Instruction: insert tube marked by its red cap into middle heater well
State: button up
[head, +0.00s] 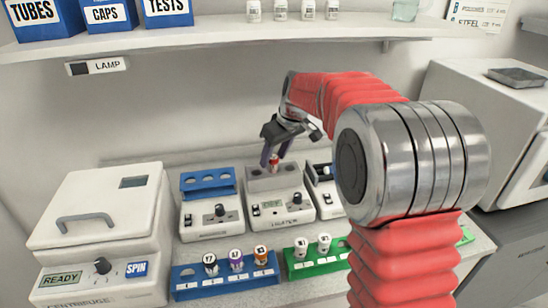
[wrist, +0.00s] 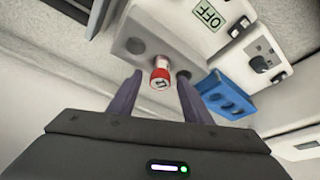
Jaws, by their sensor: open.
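The tube with the red cap (head: 274,160) stands upright at the grey heater (head: 280,208), in what looks like the middle well of its top block. The tube also shows in the wrist view (wrist: 161,76), its red cap toward the camera and its lower part sunk in the block. My gripper (head: 273,157) is open above the heater, its two purple fingers on either side of the cap. In the wrist view a gap shows between each fingertip and the cap. One empty well (wrist: 135,46) of the heater shows beside the tube.
A device with a blue block (head: 207,183) stands left of the heater, and another device (head: 323,180) stands close at its right. In front are a blue rack (head: 225,284) with several capped tubes and a green rack (head: 318,264) with white-capped tubes. A centrifuge (head: 100,235) stands far left.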

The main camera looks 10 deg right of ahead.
jog(key=v, duration=1.3)
jog(key=shift+s+f, duration=0.1)
dwell(0.3)
jog(key=s+f+m, duration=0.4)
jog(key=s+f, duration=0.2)
jog(key=s+a+f+t+h, duration=0.1)
jog(key=s, duration=1.2)
jog(key=s+a+f+m+h, duration=0.1)
jog(key=s+f, duration=0.1)
jog(key=s, duration=1.1)
jog(key=shift+s+f+m+t, duration=0.25)
jog(key=shift+f+m+t, duration=0.05)
jog(key=shift+f+t, duration=0.1)
